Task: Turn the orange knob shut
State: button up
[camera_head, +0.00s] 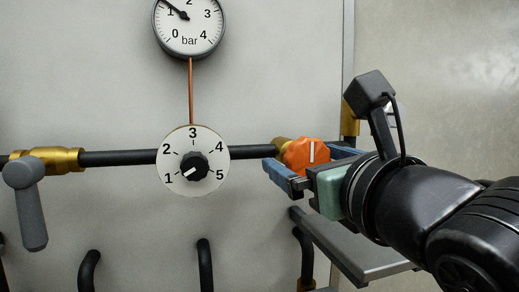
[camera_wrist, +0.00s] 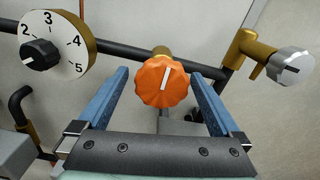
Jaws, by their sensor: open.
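The orange knob (camera_head: 308,153) is scalloped, with a white line on its face that stands about upright in the head view. It sits on a brass fitting at the right end of the black pipe. In the wrist view the orange knob (camera_wrist: 160,82) is between and slightly beyond my blue fingers, with its white line tilted slightly right at the top. My gripper (camera_wrist: 160,85) is open, with a gap visible between the knob and each finger. In the head view my gripper (camera_head: 305,165) reaches in from the right, and its near finger passes below the knob's face.
A black knob on a numbered dial (camera_head: 195,160) points near 1, left of the orange knob. A grey lever (camera_head: 27,205) hangs at far left. A pressure gauge (camera_head: 189,25) is above. A grey knob (camera_wrist: 291,67) stands to the right. A grey shelf (camera_head: 350,245) lies below my gripper.

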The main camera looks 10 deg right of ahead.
jog(key=shift+w, duration=0.35)
jog(key=shift+s+d, duration=0.15)
jog(key=shift+s, duration=0.15)
jog(key=c, duration=1.3)
jog(key=shift+w, duration=0.1)
